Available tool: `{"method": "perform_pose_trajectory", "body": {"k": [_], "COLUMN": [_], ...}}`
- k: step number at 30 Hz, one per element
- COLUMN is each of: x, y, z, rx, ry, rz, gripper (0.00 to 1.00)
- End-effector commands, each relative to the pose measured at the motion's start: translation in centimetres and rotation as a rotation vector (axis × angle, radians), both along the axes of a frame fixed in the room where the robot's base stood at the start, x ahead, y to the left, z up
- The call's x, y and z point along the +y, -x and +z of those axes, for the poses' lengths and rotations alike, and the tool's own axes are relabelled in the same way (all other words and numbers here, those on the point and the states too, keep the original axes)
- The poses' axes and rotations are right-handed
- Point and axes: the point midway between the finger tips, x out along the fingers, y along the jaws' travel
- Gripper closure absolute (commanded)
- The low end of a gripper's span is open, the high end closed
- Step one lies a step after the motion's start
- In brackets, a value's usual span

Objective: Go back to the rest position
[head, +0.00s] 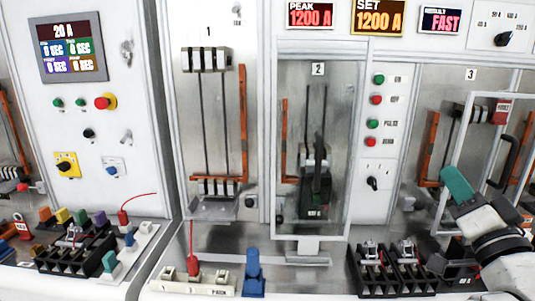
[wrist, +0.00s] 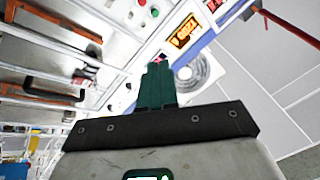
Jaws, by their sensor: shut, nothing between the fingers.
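My gripper (head: 457,183) is at the right of the head view, raised in front of bay 3 and apart from the counter. Its teal fingers are together with nothing between them. In the wrist view the fingers (wrist: 157,85) point up toward a panel with an orange-lit display (wrist: 185,32) and a round grey part. No rest mark or stand for the arm shows in either view.
Bay 2's clear door (head: 312,225) looks closed. Bay 3's framed door (head: 480,150) with a black handle stands close behind my gripper. Black breaker units (head: 390,275), a blue clip (head: 253,275) and a white strip (head: 205,288) with a red plug line the counter.

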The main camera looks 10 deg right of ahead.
Motion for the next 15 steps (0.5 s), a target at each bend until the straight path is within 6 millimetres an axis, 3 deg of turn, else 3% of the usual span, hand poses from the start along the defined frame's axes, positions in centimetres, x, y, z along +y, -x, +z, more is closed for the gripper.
{"method": "perform_pose_trajectory", "body": {"k": [8, 11, 15], "x": [2.7, 4.5, 7.7], "y": [-1.3, -0.9, 1.5], "z": [-10.1, -15.8, -24.7], "rx": [0.312, 0.493, 0.787], "ry": [-0.021, -0.014, 0.025], "rz": [0.009, 0.030, 0.085], "gripper": [1.00, 1.00, 1.00]}}
